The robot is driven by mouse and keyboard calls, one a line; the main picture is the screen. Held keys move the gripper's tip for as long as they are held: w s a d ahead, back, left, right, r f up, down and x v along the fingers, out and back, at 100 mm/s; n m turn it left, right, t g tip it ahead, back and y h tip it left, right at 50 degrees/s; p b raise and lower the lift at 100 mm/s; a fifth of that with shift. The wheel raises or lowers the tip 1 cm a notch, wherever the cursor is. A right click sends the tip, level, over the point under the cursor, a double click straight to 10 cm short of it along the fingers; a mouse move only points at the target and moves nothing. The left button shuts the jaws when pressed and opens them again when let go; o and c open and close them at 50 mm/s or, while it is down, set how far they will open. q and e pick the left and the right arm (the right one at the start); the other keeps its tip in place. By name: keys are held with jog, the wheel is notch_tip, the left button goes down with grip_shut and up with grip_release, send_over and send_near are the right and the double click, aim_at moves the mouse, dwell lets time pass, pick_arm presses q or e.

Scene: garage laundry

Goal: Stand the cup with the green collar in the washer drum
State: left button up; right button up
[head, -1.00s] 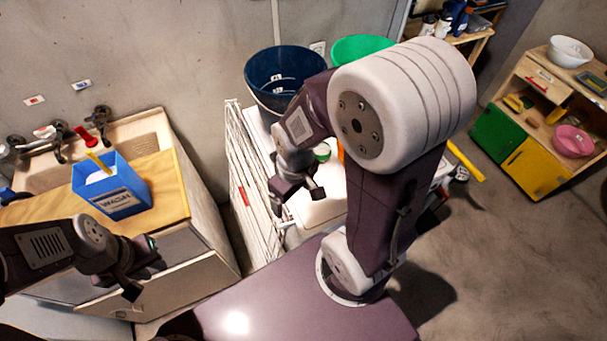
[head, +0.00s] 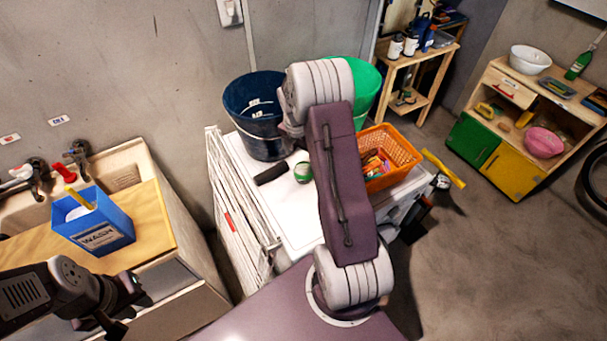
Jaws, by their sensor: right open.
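A small round white thing with a green rim (head: 303,172), likely the cup with the green collar, stands on a white top (head: 290,215), beside my right arm. A dark cylinder (head: 271,174) lies left of it. My right arm reaches over this top, and its wrist (head: 291,130) shows beside the dark blue bucket; its jaws are mostly hidden behind the arm, open, with nothing visible in them. My left gripper (head: 130,308) is at lower left, its fingers apart and empty, in front of the sink cabinet. I cannot make out the washer drum.
The dark blue bucket (head: 250,135) and a green bucket (head: 367,90) stand at the back of the white top. An orange basket (head: 405,150) stands at its right. A white folded rack (head: 235,215) is at its left. A blue box (head: 105,238) sits on the wooden counter.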

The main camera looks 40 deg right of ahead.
aim_at(304, 169)
jog(key=f, duration=0.4)
jog(key=shift+w+d, duration=0.25)
jog(key=shift+d, duration=0.15)
jog(key=shift+s+f+p, duration=0.1)
jog(key=shift+f+p, duration=0.2)
jog(key=shift+p, duration=0.05)
jog(key=f, duration=0.4)
jog(key=shift+d+p, duration=0.25)
jog(key=shift+p, duration=0.15)
jog(key=shift+d+f, duration=0.15)
jog(key=shift+f, duration=0.05)
jog(key=shift+r, duration=0.1)
jog(key=c, duration=1.6)
notch_tip(304, 169, up, 18)
jog(key=shift+b, duration=0.75)
